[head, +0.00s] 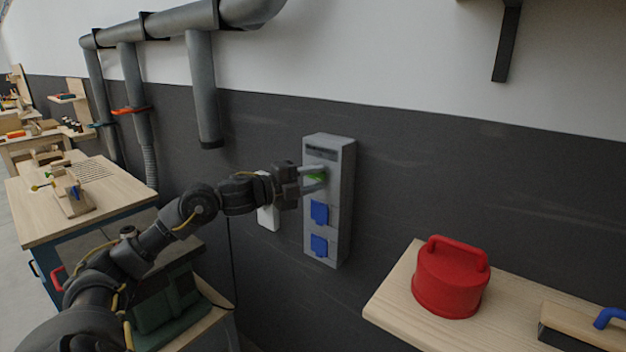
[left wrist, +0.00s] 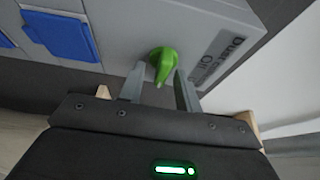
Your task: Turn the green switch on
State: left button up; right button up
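The green switch (left wrist: 162,64) is a rotary knob on a grey wall box (head: 342,205). In the left wrist view its tip points toward my gripper, and a label beside it has partly readable text including "Off". My left gripper (head: 318,178) is at the box front, with its fingers apart on either side of the knob (head: 317,177). In the left wrist view the left gripper (left wrist: 160,88) shows gaps beside the knob, so it does not look clamped. In the head view the fingers partly hide the knob. My right gripper is not in view.
Two blue socket covers (head: 319,212) are below the switch. A white box (head: 268,216) is on the wall behind my left wrist. A wooden shelf (head: 400,300) at the right holds a red canister (head: 450,280). Grey pipes (head: 203,90) run down the wall at the left.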

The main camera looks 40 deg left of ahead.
pick_arm(q)
jog(key=shift+s, duration=0.1)
jog(key=shift+s+a+f+b, duration=0.15)
jog(key=shift+s+b, duration=0.1)
jog(key=shift+b, duration=0.1)
jog(key=b+v, duration=0.5)
jog(key=v, duration=0.5)
dwell(0.4)
